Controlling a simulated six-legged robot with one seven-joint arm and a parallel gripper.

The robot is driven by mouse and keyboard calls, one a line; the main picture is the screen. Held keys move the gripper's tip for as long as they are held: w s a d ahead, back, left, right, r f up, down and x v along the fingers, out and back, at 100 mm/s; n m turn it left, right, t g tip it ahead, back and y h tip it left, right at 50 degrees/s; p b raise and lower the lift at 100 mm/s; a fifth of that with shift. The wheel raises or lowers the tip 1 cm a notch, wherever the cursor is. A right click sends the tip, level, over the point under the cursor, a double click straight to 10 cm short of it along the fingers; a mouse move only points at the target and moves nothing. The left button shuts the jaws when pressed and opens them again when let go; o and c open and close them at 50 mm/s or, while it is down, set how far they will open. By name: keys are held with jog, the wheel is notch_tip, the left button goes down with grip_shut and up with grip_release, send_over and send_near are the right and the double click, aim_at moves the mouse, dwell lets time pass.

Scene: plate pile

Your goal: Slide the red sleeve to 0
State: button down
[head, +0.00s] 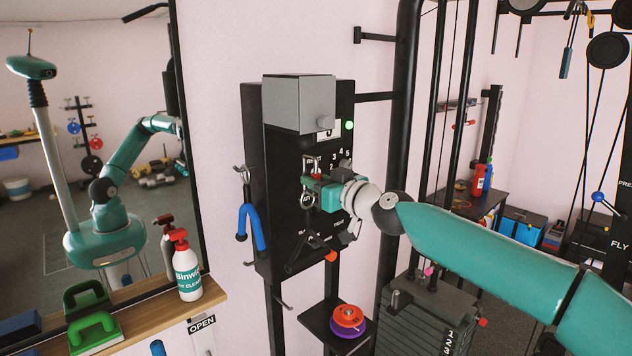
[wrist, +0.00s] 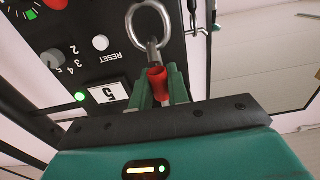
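The red sleeve (wrist: 157,83) sits on a metal rod below a steel ring (wrist: 149,22) in the wrist view. My gripper (wrist: 160,88) has a green finger on each side of the sleeve, and the sleeve fills the gap between them. In the head view my gripper (head: 312,186) is at the front of the dark panel (head: 290,215), and a bit of the red sleeve (head: 318,176) shows at its fingertips.
A grey box (head: 298,103) tops the panel. A shelf with a spray bottle (head: 187,275) is at the left; gym-machine posts (head: 397,130) stand at the right.

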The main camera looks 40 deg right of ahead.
jog(key=shift+r, duration=1.15)
jog(key=c, duration=1.3)
grip_release()
jog(key=s, duration=1.3)
jog(key=shift+s+d, duration=0.2)
jog(key=shift+s, duration=0.2)
jog(key=shift+a+r, duration=0.1)
